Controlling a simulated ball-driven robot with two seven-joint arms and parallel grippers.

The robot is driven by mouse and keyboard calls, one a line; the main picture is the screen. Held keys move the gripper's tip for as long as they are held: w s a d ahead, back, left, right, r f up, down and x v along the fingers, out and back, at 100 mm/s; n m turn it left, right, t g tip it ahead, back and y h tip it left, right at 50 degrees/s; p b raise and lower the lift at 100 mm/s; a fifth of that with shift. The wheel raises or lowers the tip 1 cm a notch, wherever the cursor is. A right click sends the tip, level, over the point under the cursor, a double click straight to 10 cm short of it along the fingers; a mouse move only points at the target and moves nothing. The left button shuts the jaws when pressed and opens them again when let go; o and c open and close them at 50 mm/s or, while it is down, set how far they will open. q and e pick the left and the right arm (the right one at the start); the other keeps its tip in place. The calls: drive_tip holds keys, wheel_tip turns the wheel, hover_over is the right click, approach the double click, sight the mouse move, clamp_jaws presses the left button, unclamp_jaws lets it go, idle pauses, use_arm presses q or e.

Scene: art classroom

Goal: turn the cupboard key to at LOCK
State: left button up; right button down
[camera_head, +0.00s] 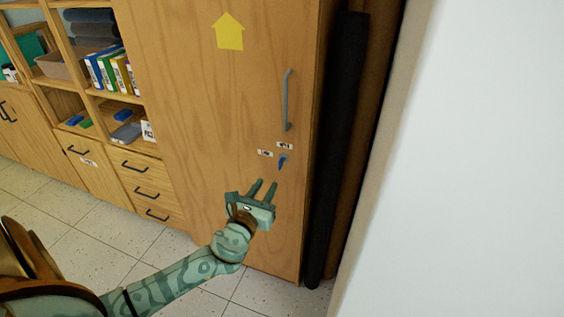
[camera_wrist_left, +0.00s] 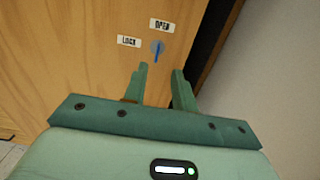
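The blue key (camera_head: 283,161) sits in a grey round lock on the wooden cupboard door (camera_head: 215,110), below the handle. It also shows in the left wrist view (camera_wrist_left: 157,53), its blue bar close to upright and lined up roughly with the OPEN label (camera_wrist_left: 162,25) above. The LOCK label (camera_wrist_left: 128,41) is to the left of the lock. My left gripper (camera_head: 266,182) is open and empty, below the key and apart from it. In the left wrist view its fingertips (camera_wrist_left: 160,69) lie to either side just below the key. My right gripper is out of view.
The grey door handle (camera_head: 288,100) is above the labels. Dark rolls (camera_head: 340,140) stand right of the cupboard, then a white wall (camera_head: 470,170). Shelves with books (camera_head: 112,73) and drawers (camera_head: 147,190) are at left.

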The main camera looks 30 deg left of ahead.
sight(279, 164)
use_arm(q)
drive_tip(key=b+x, duration=0.1)
drive_tip(key=x, duration=0.4)
drive_tip(key=b+x, duration=0.1)
drive_tip(key=x, duration=0.5)
drive_tip(key=shift+w+a+f, duration=0.15)
drive_tip(key=shift+a+f, duration=0.05)
drive_tip(key=shift+w+a+r+b, duration=0.15)
drive_tip(key=shift+w+b, duration=0.15)
drive_tip(key=shift+w, duration=0.2)
clamp_jaws()
